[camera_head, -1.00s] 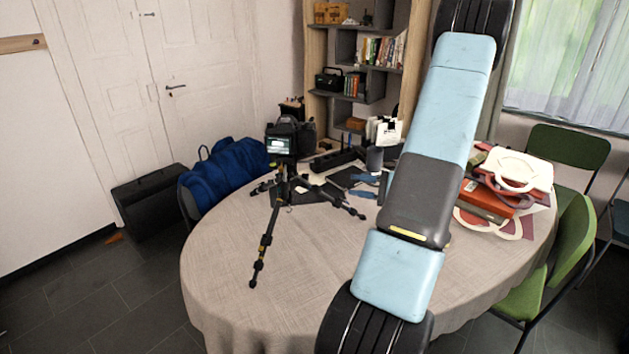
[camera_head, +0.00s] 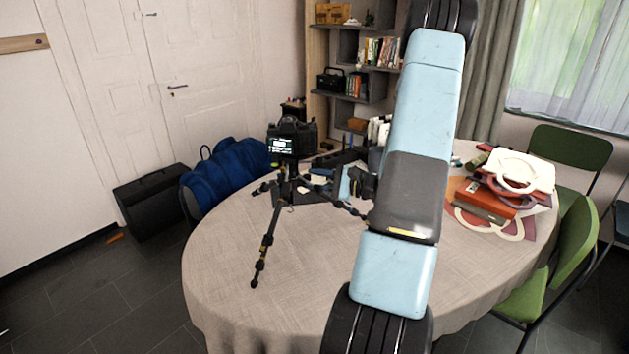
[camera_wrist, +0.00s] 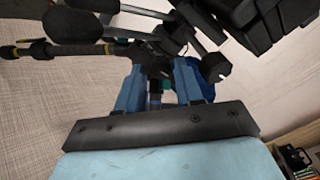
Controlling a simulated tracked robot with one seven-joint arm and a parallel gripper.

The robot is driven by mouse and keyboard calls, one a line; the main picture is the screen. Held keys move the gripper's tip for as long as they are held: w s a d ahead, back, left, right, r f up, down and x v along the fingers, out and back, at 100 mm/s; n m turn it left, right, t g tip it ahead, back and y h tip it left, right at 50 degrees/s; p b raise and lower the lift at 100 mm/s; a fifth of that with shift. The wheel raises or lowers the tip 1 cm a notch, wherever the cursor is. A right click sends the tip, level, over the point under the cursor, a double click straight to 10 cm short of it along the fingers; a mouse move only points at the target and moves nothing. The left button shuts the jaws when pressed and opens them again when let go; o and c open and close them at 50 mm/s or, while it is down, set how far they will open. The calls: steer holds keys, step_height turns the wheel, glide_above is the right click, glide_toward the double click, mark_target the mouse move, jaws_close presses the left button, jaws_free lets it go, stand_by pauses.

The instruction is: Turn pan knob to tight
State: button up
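A black tripod (camera_head: 285,180) stands on the round table with a camera (camera_head: 291,138) on top; the camera's screen is lit. My gripper (camera_wrist: 160,66) is at the right of the tripod head in the head view, pointing toward it. In the wrist view its two blue fingers are apart, with dark tripod parts (camera_wrist: 152,60) at and beyond their tips. A dark, round-ended part (camera_wrist: 214,67) sits just right of the right fingertip; I cannot tell whether it is the pan knob. I see no clear grip on anything. The camera body (camera_wrist: 262,22) is at upper right.
The tablecloth (camera_head: 225,260) is bare in front of the tripod. A foam-covered tripod leg (camera_wrist: 75,26) lies near the left finger in the wrist view. A blue bag (camera_head: 222,175) is behind left, and red boxes (camera_head: 482,198) with other items lie at the table's right.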

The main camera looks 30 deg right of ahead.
steer(key=shift+w+a, duration=0.15)
steer(key=shift+w, duration=0.05)
steer(key=shift+c, duration=0.4)
jaws_close()
